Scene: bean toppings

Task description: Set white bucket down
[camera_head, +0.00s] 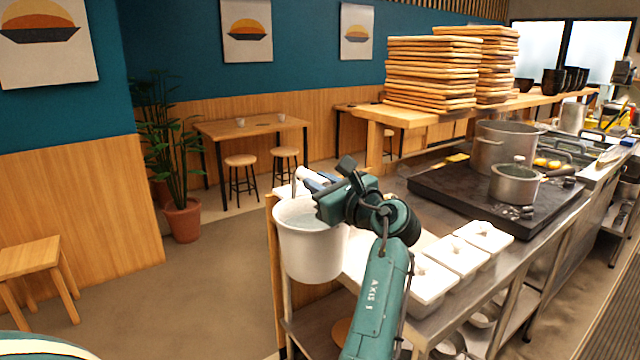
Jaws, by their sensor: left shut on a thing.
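The white bucket (308,254) is upright at the left end of the steel counter, in the middle of the head view. My left gripper (318,207) is shut on the bucket at the right side of its rim. The arm and wrist hide part of the bucket's right side and the counter behind it. The bucket overlaps the counter's left end in the picture, and I cannot tell whether its base touches anything. My right gripper is not in view.
White lidded containers (468,257) line the counter right of my arm. A black stove (450,187) holds a large pot (503,146) and a smaller lidded pot (513,184). Stacked wooden boards (431,75) stand on the shelf behind. Open floor (205,285) lies left of the bucket.

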